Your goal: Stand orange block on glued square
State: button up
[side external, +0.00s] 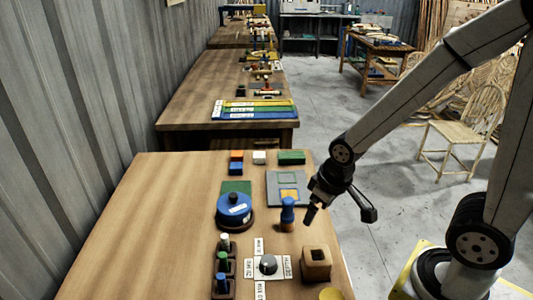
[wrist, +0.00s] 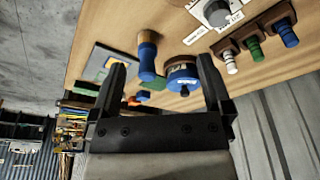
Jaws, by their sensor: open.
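The orange block (side external: 236,156) sits at the far side of the near table, touching or just behind a blue block (side external: 236,168). A grey board (side external: 273,188) lies to their right, with a yellow square (side external: 288,193) and an outlined square above it; I cannot tell which bears glue. My gripper (side external: 311,214) hangs near the table's right edge, in front of the board and apart from the blocks. In the wrist view my gripper (wrist: 160,63) has its fingers spread with nothing held between them. The grey board also shows there (wrist: 105,58), partly hidden by a finger.
A blue-topped post (side external: 288,214) stands close left of my gripper. A blue round pot (side external: 234,205), white block (side external: 259,157), green block (side external: 291,157), dial (side external: 268,264), wooden holder (side external: 316,263) and several coloured pegs stand around. The table's left side is clear.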

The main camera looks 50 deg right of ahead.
dwell(0.3)
jog(key=m+t+h, duration=0.3)
jog(key=m+t, duration=0.2)
jog(key=m, duration=0.1)
send_near(238, 153)
jog(key=shift+w+f, duration=0.3)
jog(key=shift+f, duration=0.5)
jog(key=shift+w+d+f+m, duration=0.1)
jog(key=shift+w+d+m, duration=0.05)
jog(key=shift+w+m, duration=0.15)
jog(key=shift+f, duration=0.15)
jog(key=shift+x, duration=1.1)
jog(key=shift+w+d+f, duration=0.1)
jog(key=shift+w+f, duration=0.05)
jog(key=shift+x, duration=2.25)
